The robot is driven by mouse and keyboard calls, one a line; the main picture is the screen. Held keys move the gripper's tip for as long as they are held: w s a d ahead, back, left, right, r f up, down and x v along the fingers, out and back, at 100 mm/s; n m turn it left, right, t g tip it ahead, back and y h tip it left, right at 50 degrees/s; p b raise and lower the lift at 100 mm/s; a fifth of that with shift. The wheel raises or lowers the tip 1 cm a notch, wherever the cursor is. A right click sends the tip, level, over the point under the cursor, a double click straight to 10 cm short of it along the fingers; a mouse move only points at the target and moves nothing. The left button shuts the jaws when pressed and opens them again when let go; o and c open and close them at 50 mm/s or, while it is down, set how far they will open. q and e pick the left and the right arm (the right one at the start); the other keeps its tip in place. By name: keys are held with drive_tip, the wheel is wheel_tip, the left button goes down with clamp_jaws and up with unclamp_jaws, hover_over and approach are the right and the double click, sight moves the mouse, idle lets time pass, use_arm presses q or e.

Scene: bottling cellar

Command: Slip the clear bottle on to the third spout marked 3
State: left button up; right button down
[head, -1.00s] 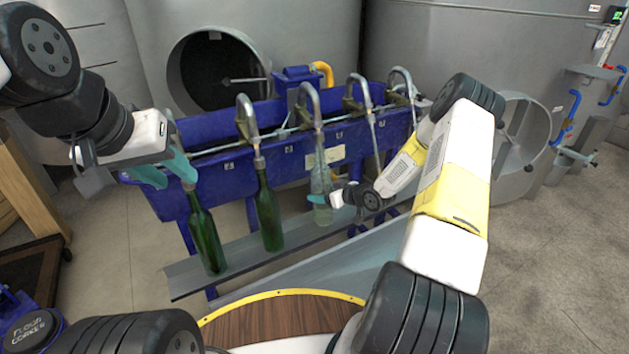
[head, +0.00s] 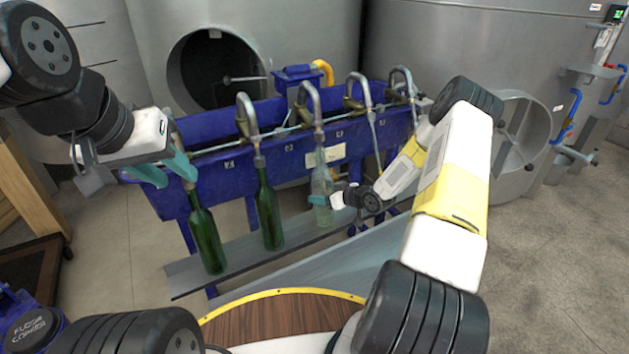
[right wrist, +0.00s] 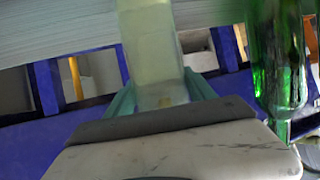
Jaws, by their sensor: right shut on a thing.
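The clear bottle (head: 322,186) stands upright below a curved metal spout (head: 311,96), third from the left. Its mouth is in line with the spout's lower end; I cannot tell whether the tip is inside the neck. My right gripper (head: 319,199) is shut on the bottle's body, from the right. In the right wrist view the pale bottle (right wrist: 150,42) sits between the teal fingers (right wrist: 160,95). My left gripper (head: 165,172) is open, its teal fingers spread beside the neck of the leftmost green bottle. The number marks are too small to read.
The leftmost green bottle (head: 206,242) and another green bottle (head: 268,212) hang or stand under spouts left of the clear one. A long grey board (head: 235,257) runs below them. The blue trough (head: 215,185) is behind. Two spouts to the right (head: 362,92) have no bottles.

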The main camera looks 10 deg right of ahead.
drive_tip(key=shift+f, duration=0.35)
idle(0.3)
drive_tip(key=shift+c, duration=1.4)
unclamp_jaws()
drive_tip(key=shift+o, duration=0.2)
drive_tip(key=shift+s+f, duration=0.15)
drive_tip(key=shift+f, duration=0.05)
drive_tip(key=v, duration=0.7)
drive_tip(key=s+d+r+m+g+h, duration=0.1)
drive_tip(key=s+r+h, duration=0.2)
drive_tip(key=r, duration=0.9)
drive_tip(key=s+d+r+m+g+h, duration=0.1)
drive_tip(key=s+d+r+h, duration=0.2)
drive_tip(key=r, duration=0.9)
drive_tip(key=s+a+r+m, duration=0.1)
drive_tip(key=s+a+r, duration=0.2)
drive_tip(key=s, duration=0.5)
drive_tip(key=s+a+r+m+g, duration=0.1)
drive_tip(key=s+a+r, duration=0.3)
drive_tip(key=s, duration=0.5)
drive_tip(key=s+a+r+m+g+y, duration=0.1)
drive_tip(key=s+a+r, duration=0.3)
drive_tip(key=s, duration=0.4)
drive_tip(key=shift+s+r+m, duration=0.4)
drive_tip(key=shift+r, duration=0.35)
